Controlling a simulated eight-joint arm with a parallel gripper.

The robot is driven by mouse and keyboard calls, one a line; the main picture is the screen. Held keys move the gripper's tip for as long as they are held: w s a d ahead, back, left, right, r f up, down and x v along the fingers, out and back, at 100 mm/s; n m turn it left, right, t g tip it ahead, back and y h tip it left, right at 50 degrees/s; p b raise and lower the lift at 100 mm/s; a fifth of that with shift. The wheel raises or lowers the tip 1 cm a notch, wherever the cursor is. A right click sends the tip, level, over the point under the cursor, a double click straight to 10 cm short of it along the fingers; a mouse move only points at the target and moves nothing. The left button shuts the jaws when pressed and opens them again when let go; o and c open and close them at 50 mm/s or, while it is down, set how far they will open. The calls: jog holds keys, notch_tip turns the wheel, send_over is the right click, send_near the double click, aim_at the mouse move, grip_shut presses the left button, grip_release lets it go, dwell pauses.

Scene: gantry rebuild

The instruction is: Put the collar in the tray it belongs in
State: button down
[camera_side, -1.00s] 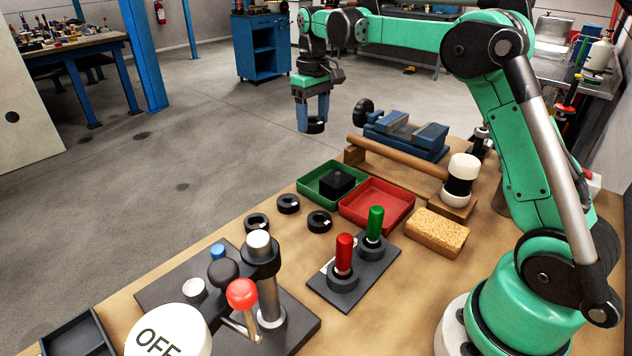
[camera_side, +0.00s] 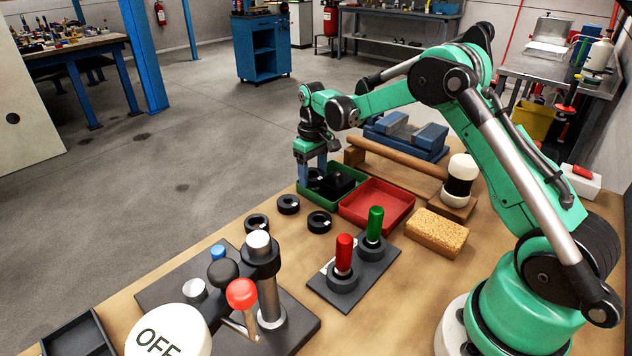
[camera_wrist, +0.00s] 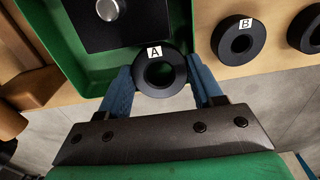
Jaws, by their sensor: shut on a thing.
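My gripper (camera_side: 312,168) is shut on a black collar (camera_side: 315,182) at the left end of the green tray (camera_side: 312,199). In the wrist view the collar (camera_wrist: 141,72), marked A, sits between my blue fingers (camera_wrist: 160,76), overlapping the edge of the green tray (camera_wrist: 55,55). Green shows through its hole. I cannot tell whether it touches the tray. A black block (camera_side: 338,184) with a round knob (camera_wrist: 109,9) stands in this tray. The red tray (camera_side: 378,203) beside it is empty.
Three other black collars lie on the bench left of the trays, one (camera_side: 288,211) near the green tray; one (camera_wrist: 228,40) is marked B. A red handle (camera_side: 343,255), a green handle (camera_side: 375,225) and a sponge (camera_side: 437,233) stand in front. A wooden rod (camera_side: 395,157) lies behind.

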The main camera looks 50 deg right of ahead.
jog(key=shift+c, duration=0.7)
grip_release()
jog(key=shift+f, duration=0.7)
jog(key=s+a+r+t, duration=0.1)
jog(key=s+a+r, duration=0.1)
jog(key=r, duration=0.6)
jog(key=s+a+r+t, duration=0.1)
jog(key=a+r, duration=0.1)
jog(key=r, duration=0.5)
jog(key=s+a+f+t, duration=0.2)
jog(key=s+a+t, duration=0.3)
jog(key=s, duration=0.8)
jog(key=shift+a+f, duration=0.15)
jog(key=shift+a, duration=1.1)
